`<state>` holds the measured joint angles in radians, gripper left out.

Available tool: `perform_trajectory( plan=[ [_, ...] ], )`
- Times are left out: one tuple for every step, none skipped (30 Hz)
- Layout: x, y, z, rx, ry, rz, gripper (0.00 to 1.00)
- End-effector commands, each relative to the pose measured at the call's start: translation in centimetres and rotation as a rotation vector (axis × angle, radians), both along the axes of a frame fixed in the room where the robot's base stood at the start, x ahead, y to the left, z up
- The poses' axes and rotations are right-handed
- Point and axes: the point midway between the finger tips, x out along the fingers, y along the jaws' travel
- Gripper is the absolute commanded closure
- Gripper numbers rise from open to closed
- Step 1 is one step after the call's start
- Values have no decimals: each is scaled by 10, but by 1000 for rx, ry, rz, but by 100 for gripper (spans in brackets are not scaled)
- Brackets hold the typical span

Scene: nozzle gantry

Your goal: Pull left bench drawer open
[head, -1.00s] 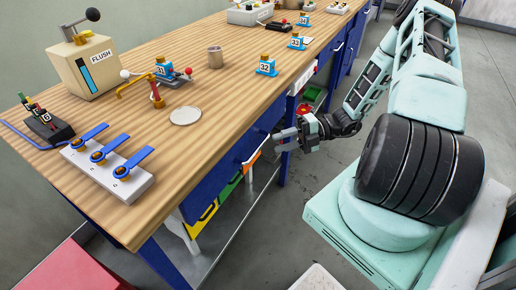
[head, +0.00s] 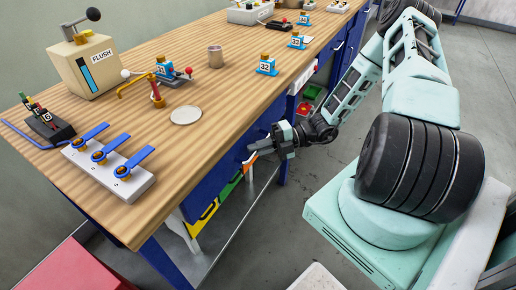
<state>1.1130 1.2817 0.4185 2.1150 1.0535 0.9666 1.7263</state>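The left bench drawer has a blue front (head: 214,186) under the near part of the wooden bench top. It looks closed, flush with the bench side. My gripper (head: 253,149) is at the right part of this blue front, just below the bench top edge, with its fingers pointing left toward it. A drawer handle is not clearly seen, and the gripper covers that spot. Whether the fingers touch anything, or how far apart they are, is too small to tell.
The wooden bench top (head: 222,103) carries a FLUSH box (head: 88,66), a block with blue levers (head: 108,168) and numbered blue stands. A lower shelf (head: 232,232) holds yellow and green items. A red box (head: 68,268) stands at lower left. Grey floor is clear right of the bench.

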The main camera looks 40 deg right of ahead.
Motion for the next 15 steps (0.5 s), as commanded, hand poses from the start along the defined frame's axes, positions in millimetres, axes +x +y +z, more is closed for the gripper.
perform_trajectory(
  plan=[
    [0,0,0,-1,0,0,100],
    [0,0,0,-1,0,0,100],
    [0,0,0,-1,0,0,100],
    [0,0,0,-1,0,0,100],
    [-1,-1,0,-1,0,0,100],
    [-2,-1,0,-1,0,0,100],
    [-3,-1,0,-1,0,0,100],
    [-4,-2,0,-1,0,0,100],
    [-7,-3,1,-1,0,0,100],
    [-10,-4,1,0,1,0,100],
    [-13,-5,2,0,2,0,100],
    [-18,-7,2,0,3,0,100],
    [-23,-8,2,0,3,-1,100],
    [-27,-10,3,0,3,-1,100],
    [-35,-13,3,-1,4,-2,100]
  ],
)
